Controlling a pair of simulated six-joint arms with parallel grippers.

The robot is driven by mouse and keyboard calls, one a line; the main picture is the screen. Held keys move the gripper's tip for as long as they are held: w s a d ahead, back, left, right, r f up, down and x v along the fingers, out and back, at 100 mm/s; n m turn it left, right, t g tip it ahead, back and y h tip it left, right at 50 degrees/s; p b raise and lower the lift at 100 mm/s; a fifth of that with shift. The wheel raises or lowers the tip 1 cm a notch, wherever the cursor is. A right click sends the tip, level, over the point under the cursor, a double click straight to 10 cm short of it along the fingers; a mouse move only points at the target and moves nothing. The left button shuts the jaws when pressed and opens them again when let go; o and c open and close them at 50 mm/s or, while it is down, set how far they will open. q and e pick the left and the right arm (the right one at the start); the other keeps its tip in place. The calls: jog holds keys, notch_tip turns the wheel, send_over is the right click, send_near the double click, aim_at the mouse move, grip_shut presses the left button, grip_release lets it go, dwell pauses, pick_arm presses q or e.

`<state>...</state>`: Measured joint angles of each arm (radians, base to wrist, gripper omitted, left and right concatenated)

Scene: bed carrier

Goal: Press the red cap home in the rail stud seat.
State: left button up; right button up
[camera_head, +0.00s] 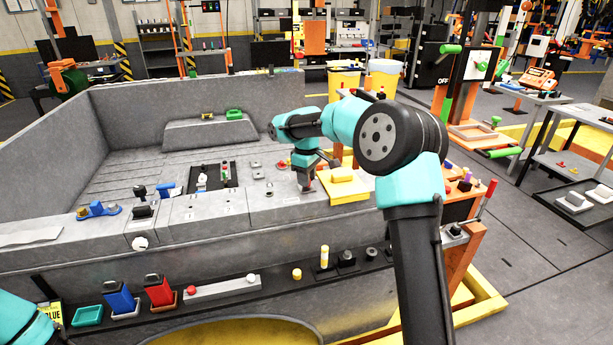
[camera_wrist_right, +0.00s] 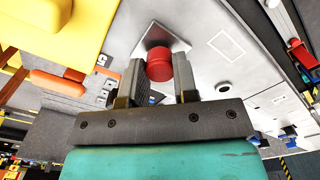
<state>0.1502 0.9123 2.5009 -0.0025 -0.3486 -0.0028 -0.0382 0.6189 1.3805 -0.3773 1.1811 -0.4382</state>
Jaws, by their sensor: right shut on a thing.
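The red cap (camera_wrist_right: 159,65) shows in the right wrist view, between the two fingers of my right gripper (camera_wrist_right: 160,78). The right gripper is shut on it. Just beyond the cap is a pale square plate (camera_wrist_right: 147,47), partly hidden by the cap, which looks like the stud seat. I cannot tell whether the cap touches it. In the head view my right gripper (camera_head: 306,185) points down at the grey rail top (camera_head: 277,208), left of a yellow block on a yellow plate; the cap is not clear there. My left gripper is out of view.
The yellow block (camera_head: 342,175) stands close to the right of my right gripper. Several fittings and a dark slotted panel (camera_head: 228,176) lie to its left. Blue (camera_head: 119,297) and red (camera_head: 158,290) bins stand on the lower front ledge.

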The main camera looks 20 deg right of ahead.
jog(key=shift+f, duration=0.1)
jog(key=o, duration=1)
jog(key=shift+c, duration=0.2)
notch_tip(320, 180, up, 17)
jog(key=shift+c, duration=0.3)
dwell(0.3)
